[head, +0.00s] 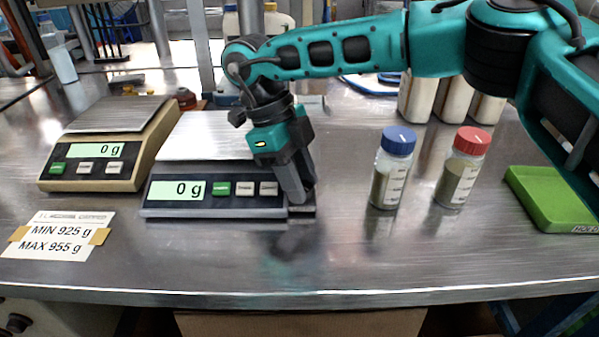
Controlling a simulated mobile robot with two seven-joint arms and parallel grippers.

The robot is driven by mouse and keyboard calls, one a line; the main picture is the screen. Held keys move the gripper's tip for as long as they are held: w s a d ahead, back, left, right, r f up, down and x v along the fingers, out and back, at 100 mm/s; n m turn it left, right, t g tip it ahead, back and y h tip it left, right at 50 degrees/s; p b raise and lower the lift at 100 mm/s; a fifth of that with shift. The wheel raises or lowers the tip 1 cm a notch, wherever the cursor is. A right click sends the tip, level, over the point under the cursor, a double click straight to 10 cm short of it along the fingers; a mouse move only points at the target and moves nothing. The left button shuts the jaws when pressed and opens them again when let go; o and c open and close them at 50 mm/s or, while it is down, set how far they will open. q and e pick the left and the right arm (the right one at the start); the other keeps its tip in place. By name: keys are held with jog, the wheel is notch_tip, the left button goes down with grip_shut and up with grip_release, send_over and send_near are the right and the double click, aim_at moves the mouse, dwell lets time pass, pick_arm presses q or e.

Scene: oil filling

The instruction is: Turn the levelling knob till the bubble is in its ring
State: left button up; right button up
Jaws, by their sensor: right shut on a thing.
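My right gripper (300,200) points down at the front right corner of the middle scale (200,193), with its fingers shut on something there. The fingers cover what they hold, so I cannot make out the levelling knob itself. The bubble and its ring are not visible either. The middle scale has a grey body, a bare metal pan and a display reading 0 g. My left gripper is not in view.
A beige scale (85,151) stands at the left, also reading 0 g. A label (57,236) lies before it. Right of my gripper stand a blue-capped jar (393,168), a red-capped jar (462,168) and a green tray (550,199). The front table is clear.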

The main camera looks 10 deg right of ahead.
dwell(0.4)
jog(key=o, duration=1)
jog(key=shift+o, duration=0.2)
